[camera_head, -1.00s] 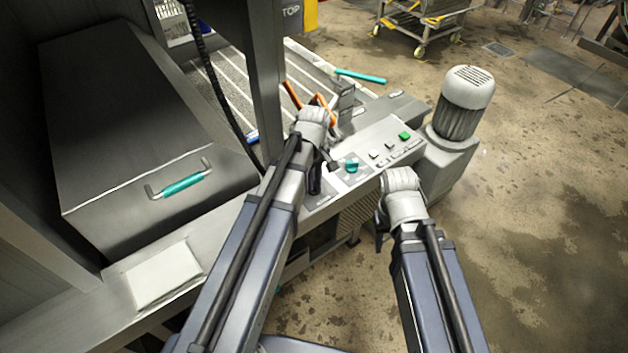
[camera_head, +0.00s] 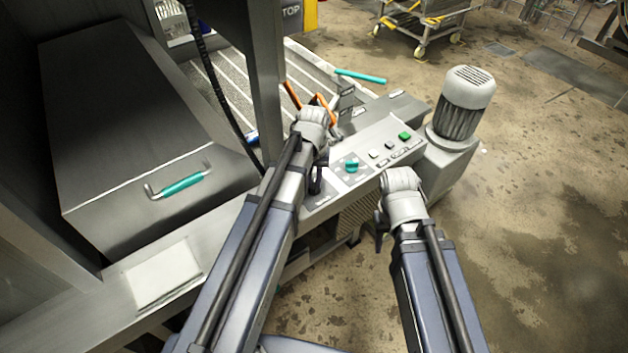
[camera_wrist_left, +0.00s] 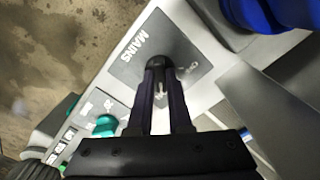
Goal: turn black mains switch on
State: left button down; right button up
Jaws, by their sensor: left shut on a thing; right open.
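The black mains switch (camera_wrist_left: 171,56) sits on a grey plate (camera_wrist_left: 127,70) marked MAINS in the left wrist view. My left gripper (camera_wrist_left: 160,66) is shut on it, with a dark finger on each side. In the head view my left gripper (camera_head: 317,180) reaches down to the near end of the control panel, and the wrist and fingers hide the switch there. Whether the switch points to on or off I cannot tell. My right gripper (camera_head: 380,233) is open and empty in front of the panel, its fingers partly hidden by its wrist.
A teal knob (camera_head: 352,166) and a green button (camera_head: 404,136) are on the same panel, to the right of my left gripper. A grey motor (camera_head: 462,105) stands at the panel's far end. A steel box with a teal handle (camera_head: 182,184) is at left. The floor at right is free.

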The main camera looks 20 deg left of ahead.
aim_at(314, 184)
pick_arm(q)
jog(key=shift+m, duration=0.4)
jog(key=c, duration=0.8)
grip_release()
jog(key=shift+c, duration=0.2)
jog(key=shift+r, duration=0.15)
notch_tip(314, 184, up, 8)
jog(key=p, duration=0.8)
jog(key=shift+f, duration=0.2)
jog(key=s+d+m+y, duration=0.1)
jog(key=s+d+m, duration=0.4)
jog(key=s+d, duration=0.6)
jog(key=s, duration=0.3)
jog(key=shift+s, duration=0.35)
